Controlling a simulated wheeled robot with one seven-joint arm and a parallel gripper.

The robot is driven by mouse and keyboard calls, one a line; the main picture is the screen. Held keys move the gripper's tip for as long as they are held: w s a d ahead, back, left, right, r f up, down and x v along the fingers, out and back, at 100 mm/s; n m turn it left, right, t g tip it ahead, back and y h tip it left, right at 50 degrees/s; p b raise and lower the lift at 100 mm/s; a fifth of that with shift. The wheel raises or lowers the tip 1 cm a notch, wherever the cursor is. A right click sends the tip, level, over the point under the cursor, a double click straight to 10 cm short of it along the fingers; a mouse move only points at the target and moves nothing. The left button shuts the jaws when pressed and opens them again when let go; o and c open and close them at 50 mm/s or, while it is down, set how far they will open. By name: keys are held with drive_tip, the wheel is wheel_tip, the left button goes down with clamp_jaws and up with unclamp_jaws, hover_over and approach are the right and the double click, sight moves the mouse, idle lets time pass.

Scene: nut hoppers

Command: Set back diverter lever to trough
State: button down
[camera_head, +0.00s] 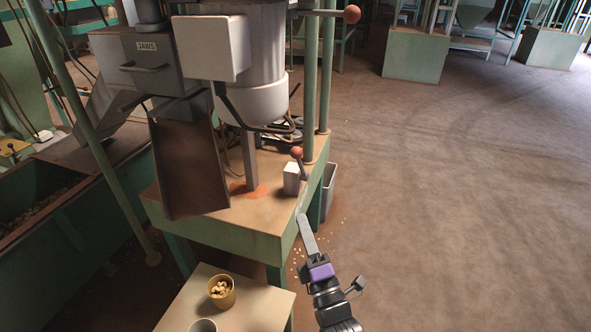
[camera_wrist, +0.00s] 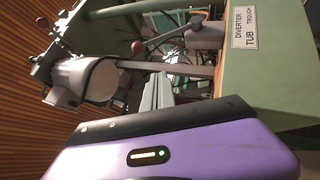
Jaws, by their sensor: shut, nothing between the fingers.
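The diverter lever (camera_head: 297,152) is a short rod with a reddish-brown ball knob, rising from a small pale box (camera_head: 291,178) on the right edge of the green machine table. Its knob also shows in the wrist view (camera_wrist: 138,47), its rod running toward the label plate (camera_wrist: 245,28) reading DIVERTER, TUB, TROUGH. I cannot tell which position it is set to. My gripper (camera_head: 302,218), with a purple body, is shut and empty. Its fingertips appear just below the lever in the head view, at the table's right edge, apart from the knob.
Another ball-ended lever (camera_head: 351,14) sticks out higher on the machine. A green post (camera_head: 310,80) stands behind the diverter. A grey bin (camera_head: 328,190) is beside the table. A low table (camera_head: 250,300) holds a yellow cup of nuts (camera_head: 221,291). Open floor lies to the right.

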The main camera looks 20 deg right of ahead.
drive_tip(key=shift+s+r+n, duration=0.1)
drive_tip(key=shift+r+n, duration=0.1)
drive_tip(key=shift+n, duration=0.7)
drive_tip(key=b, duration=0.2)
approach(301, 164)
drive_tip(key=w+a+r, duration=0.2)
drive_tip(key=w+a, duration=0.2)
drive_tip(key=a, duration=0.1)
drive_tip(key=shift+w+d+r, duration=0.35)
drive_tip(key=shift+d+r, duration=0.1)
drive_tip(key=shift+d, duration=0.25)
drive_tip(key=shift+w+d+r, duration=0.35)
drive_tip(key=shift+d+r, duration=0.15)
drive_tip(key=shift+d, duration=0.25)
drive_tip(key=shift+r, duration=0.1)
